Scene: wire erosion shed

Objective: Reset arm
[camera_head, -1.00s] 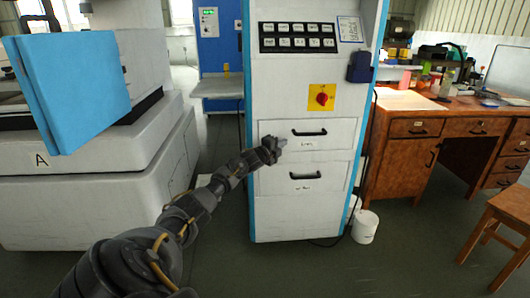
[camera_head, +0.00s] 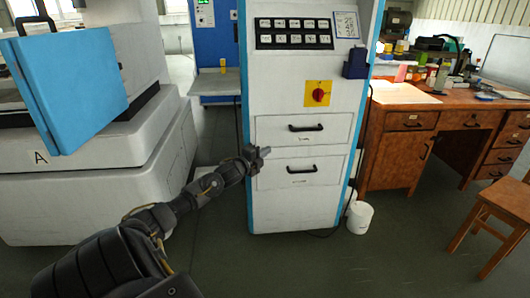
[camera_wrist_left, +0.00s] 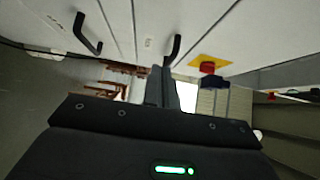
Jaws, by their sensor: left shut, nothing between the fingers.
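My left arm reaches in from the lower left of the head view. Its gripper (camera_head: 262,153) is in front of the left part of the white cabinet (camera_head: 290,75), near the line between the two drawers. The gripper is shut and empty. In the left wrist view the closed fingers (camera_wrist_left: 168,88) stand up in the middle, and the tilted cabinet front fills the upper part. The upper drawer (camera_head: 285,135) and lower drawer (camera_head: 285,178) are both closed, each with a black handle. My right gripper is in neither view.
A red knob (camera_head: 318,95) on a yellow plate sits above the drawers. A white machine marked A (camera_head: 60,205) stands at left. A cluttered wooden desk (camera_head: 460,108), a chair (camera_head: 500,212) and a white bucket (camera_head: 360,217) are at right. The floor before the cabinet is clear.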

